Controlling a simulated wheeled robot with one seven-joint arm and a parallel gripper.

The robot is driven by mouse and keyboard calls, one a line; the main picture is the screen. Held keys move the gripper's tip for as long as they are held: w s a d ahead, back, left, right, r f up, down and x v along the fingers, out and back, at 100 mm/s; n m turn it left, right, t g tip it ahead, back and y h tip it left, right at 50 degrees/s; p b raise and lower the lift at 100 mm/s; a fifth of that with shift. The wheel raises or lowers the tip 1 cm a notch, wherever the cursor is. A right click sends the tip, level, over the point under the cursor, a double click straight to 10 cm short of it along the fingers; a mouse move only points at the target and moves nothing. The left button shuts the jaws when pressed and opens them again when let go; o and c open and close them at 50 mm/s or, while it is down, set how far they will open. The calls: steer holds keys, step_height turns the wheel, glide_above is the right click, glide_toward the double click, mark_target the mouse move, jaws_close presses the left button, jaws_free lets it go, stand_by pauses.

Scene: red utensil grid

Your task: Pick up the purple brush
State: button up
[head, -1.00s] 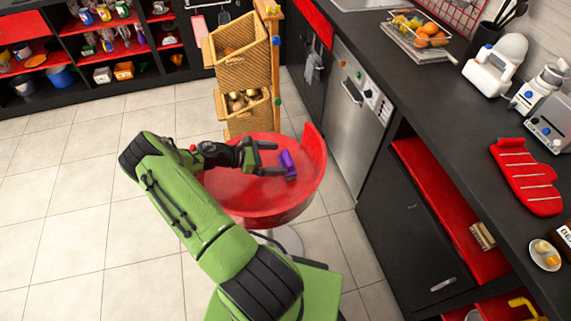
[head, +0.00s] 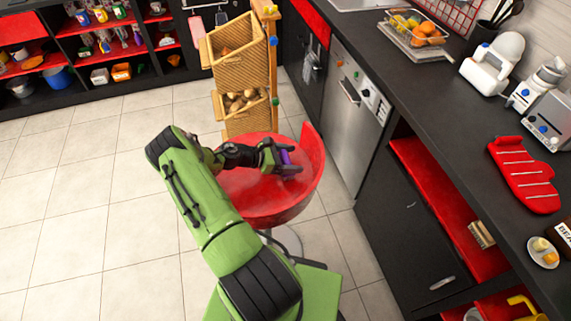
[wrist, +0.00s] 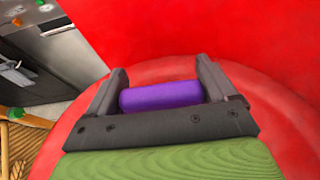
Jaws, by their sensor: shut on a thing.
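The purple brush (wrist: 162,95) lies between the two fingers of my gripper (wrist: 162,88) in the wrist view, over the red seat of a stool. My gripper is shut on it. In the head view, my gripper (head: 290,163) is at the right part of the red stool seat (head: 262,205), and the purple brush (head: 287,156) shows only in part behind the fingers. I cannot tell whether the brush still touches the seat.
The stool's raised red backrest (head: 312,160) stands just right of my gripper. A wooden rack with wicker baskets (head: 240,103) is behind the stool. A dishwasher (head: 357,115) and a dark counter (head: 445,115) are to the right. The tiled floor (head: 75,220) at left is clear.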

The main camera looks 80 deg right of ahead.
step_height(320, 180, up, 10)
steer(key=p, duration=0.1)
stand_by(0.4)
